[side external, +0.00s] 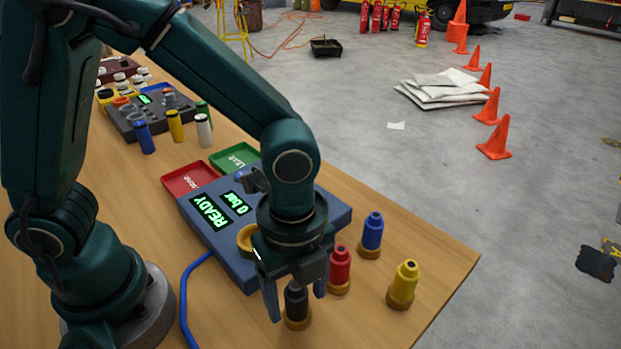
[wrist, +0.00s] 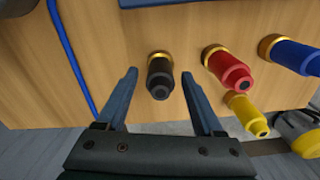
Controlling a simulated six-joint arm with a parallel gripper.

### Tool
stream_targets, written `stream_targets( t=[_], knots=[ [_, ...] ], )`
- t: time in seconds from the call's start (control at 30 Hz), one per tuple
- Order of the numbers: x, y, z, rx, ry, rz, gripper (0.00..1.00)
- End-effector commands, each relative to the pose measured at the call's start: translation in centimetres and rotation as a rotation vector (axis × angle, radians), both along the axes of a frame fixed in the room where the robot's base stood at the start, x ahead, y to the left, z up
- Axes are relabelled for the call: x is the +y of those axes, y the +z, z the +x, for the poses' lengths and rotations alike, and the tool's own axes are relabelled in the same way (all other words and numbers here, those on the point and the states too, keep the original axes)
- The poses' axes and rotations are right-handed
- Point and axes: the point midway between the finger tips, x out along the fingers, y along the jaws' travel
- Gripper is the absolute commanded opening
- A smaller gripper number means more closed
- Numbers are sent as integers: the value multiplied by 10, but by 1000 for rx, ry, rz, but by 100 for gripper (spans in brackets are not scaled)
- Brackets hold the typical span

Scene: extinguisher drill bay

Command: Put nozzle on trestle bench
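A black nozzle (side external: 296,301) stands upright on a round tan base near the front of the wooden bench top (side external: 428,262). It also shows in the wrist view (wrist: 160,78). My gripper (side external: 297,306) points down over it and is open, with one finger on each side. In the wrist view there is a gap between the nozzle and each finger. A red nozzle (side external: 340,268), a blue nozzle (side external: 372,232) and a yellow nozzle (side external: 404,283) stand on similar bases to the right. My gripper hides the top of the black nozzle in the side view.
A blue test box (side external: 325,208) reading READY and 0 bar stands behind my gripper. A red tray (side external: 190,179) and a green tray (side external: 235,158) adjoin it. A blue hose (side external: 186,300) runs left. The bench's right edge lies beyond the yellow nozzle.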

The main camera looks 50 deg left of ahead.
Motion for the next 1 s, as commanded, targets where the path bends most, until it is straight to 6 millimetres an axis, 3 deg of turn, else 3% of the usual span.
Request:
stream_targets(
  t=[0.27, 0.7, 1.0],
  knots=[
    [-1, 11, 1, -4, 0, -3, 69],
    [-1, 95, 1, -6, 0, -4, 69],
    [1, 122, 0, -3, 7, -2, 69]
  ],
)
